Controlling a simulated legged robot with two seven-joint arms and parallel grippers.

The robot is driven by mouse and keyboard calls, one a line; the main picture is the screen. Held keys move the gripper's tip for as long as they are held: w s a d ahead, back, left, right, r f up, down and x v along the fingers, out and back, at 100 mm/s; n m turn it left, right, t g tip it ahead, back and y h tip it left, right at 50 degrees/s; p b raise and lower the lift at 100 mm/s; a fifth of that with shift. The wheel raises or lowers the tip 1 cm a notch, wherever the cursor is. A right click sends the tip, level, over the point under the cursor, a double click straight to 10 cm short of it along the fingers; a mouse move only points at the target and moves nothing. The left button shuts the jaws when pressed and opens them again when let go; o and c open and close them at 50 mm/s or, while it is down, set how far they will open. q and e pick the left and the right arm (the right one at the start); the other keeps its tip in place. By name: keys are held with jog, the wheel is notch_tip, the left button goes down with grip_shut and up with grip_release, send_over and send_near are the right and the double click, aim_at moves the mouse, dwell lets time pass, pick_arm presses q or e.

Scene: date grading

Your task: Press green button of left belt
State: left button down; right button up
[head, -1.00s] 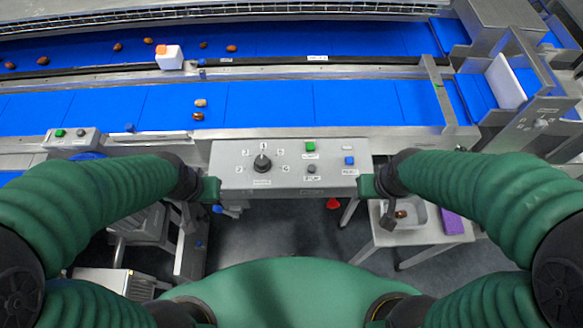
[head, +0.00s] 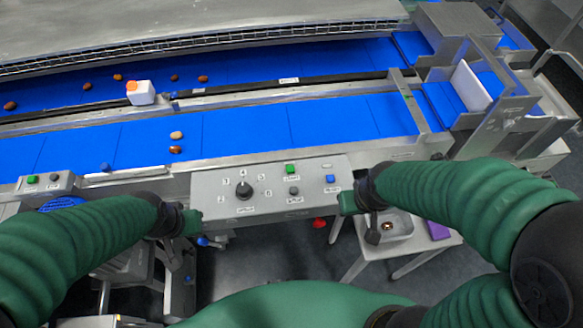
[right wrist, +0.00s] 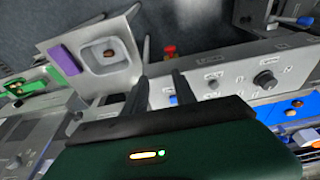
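A small grey button box (head: 48,184) sits at the left on the near edge of the conveyor, with a green button (head: 32,179) and a dark button (head: 54,177). A larger grey control panel (head: 270,190) stands in the middle with a dial, another green button (head: 291,169), a dark button and a blue button. My left gripper (head: 192,222) is at the panel's lower left corner, right of the small box and apart from it; its fingers are not clear. My right gripper (head: 347,202) is by the panel's right end. In the right wrist view its fingers (right wrist: 160,90) are apart and empty.
Blue belts (head: 250,125) run across behind the panel with several dates and a white block with an orange top (head: 140,92). A side table at right holds a tray (head: 397,228) with a date and a purple block (head: 438,230). A red knob (head: 319,223) hangs under the panel.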

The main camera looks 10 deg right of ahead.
jog(key=shift+a, duration=0.3)
grip_shut()
jog(key=shift+d, duration=0.2)
jog(key=shift+r, duration=0.1)
dwell(0.8)
